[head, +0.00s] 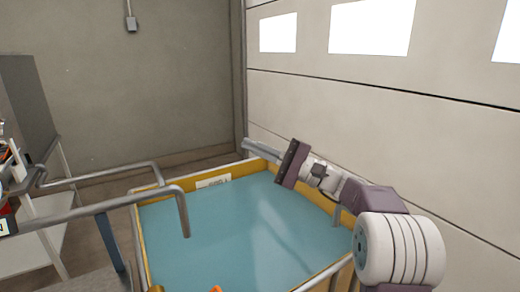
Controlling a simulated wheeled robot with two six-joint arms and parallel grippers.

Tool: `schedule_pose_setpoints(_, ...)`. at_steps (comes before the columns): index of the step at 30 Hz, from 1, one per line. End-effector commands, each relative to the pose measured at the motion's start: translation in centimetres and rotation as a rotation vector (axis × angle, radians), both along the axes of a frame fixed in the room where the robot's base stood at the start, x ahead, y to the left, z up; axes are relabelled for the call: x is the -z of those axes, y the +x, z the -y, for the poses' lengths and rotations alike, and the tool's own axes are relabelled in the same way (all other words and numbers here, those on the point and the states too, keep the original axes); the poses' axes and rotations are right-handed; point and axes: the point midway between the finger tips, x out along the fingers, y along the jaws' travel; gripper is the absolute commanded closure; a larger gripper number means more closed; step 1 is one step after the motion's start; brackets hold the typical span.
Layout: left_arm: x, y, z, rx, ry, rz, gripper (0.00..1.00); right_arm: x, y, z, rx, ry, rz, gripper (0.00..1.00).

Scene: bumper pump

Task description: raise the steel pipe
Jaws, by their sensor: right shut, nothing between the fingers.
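Two bent grey steel pipes show at the left. The nearer pipe (110,207) runs from the left edge to the right over the blue surface's left part and bends down at its end. The farther pipe (100,178) runs behind it and bends down near the yellow rim. I cannot tell which one the task means. My right gripper (248,146) is shut and empty, pointing left over the far right side of the blue surface, well apart from both pipes. My left gripper is not in view.
A white panelled wall (370,105) stands close on the right. A pale shelf (45,245) stands at the left, with small items at the frame edge.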

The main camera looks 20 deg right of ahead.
Motion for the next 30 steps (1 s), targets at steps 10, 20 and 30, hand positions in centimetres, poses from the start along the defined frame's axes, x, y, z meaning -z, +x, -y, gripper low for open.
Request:
schedule_pose_setpoints(10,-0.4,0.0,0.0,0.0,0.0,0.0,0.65,-1.6,-0.7,-2.2,-0.002,-0.05,0.015,1.0)
schedule_pose_setpoints(20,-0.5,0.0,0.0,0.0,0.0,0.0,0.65,-1.8,-0.7,-2.7,-0.001,-0.061,0.016,1.0)
schedule_pose_setpoints(30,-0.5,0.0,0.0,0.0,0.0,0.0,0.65,-1.8,-0.7,-2.7,-0.001,-0.061,0.017,1.0)
